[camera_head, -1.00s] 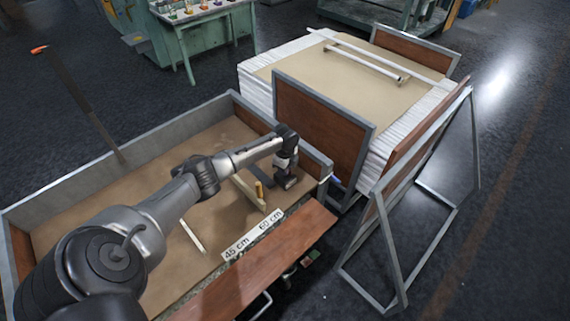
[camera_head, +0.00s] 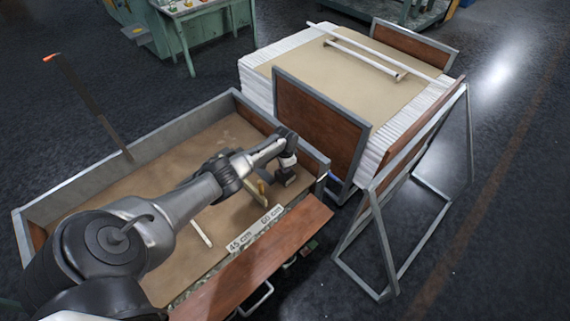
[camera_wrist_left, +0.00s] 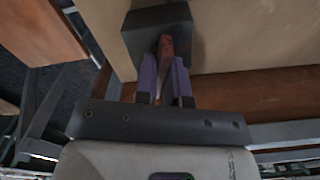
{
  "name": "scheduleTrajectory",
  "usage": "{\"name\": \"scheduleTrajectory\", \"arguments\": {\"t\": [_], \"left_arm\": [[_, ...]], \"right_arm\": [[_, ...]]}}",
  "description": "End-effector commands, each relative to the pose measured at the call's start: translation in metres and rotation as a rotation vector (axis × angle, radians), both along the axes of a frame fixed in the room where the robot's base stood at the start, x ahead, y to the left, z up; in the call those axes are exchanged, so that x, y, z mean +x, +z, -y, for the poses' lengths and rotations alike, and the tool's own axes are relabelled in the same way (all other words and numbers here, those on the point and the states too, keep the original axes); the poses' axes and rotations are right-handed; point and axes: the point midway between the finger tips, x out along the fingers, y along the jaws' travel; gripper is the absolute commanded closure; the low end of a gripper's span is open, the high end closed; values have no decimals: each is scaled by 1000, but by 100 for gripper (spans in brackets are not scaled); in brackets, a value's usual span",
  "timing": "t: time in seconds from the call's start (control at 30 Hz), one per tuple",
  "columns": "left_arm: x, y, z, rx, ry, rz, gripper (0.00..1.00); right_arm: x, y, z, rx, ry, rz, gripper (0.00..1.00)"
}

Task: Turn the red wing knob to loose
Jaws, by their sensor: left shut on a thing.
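In the left wrist view, the red wing knob (camera_wrist_left: 165,48) stands in front of a dark block (camera_wrist_left: 135,32). The two purple fingers of my left gripper (camera_wrist_left: 163,75) are on either side of its wing and shut on it. The wing looks roughly in line with the fingers, slightly tilted. In the head view, my left gripper (camera_head: 286,170) points down at the right end of the shallow brown-floored box (camera_head: 165,150). The knob is hidden there behind the gripper. My right gripper is not in view.
A strip marked 45 cm and 60 cm (camera_head: 254,228) lies along the box's front edge, beside a reddish-brown board (camera_head: 265,260). A brown panel (camera_head: 318,125) and a stack of white tubing (camera_head: 258,92) stand behind. A metal-framed stand (camera_head: 385,240) is at right.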

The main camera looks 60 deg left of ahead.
Motion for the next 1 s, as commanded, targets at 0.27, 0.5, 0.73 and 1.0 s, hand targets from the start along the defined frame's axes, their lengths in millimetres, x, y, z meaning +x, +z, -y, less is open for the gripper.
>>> {"name": "scheduleTrajectory", "arguments": {"t": [0.27,0.5,0.73,1.0], "left_arm": [[1,2,1,-2,198,1,100],[1,1,0,-1,304,1,100],[1,1,0,-1,349,2,100],[1,1,0,-1,359,3,100]], "right_arm": [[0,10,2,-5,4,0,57],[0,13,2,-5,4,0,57],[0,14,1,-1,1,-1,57],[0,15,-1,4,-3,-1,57]]}}
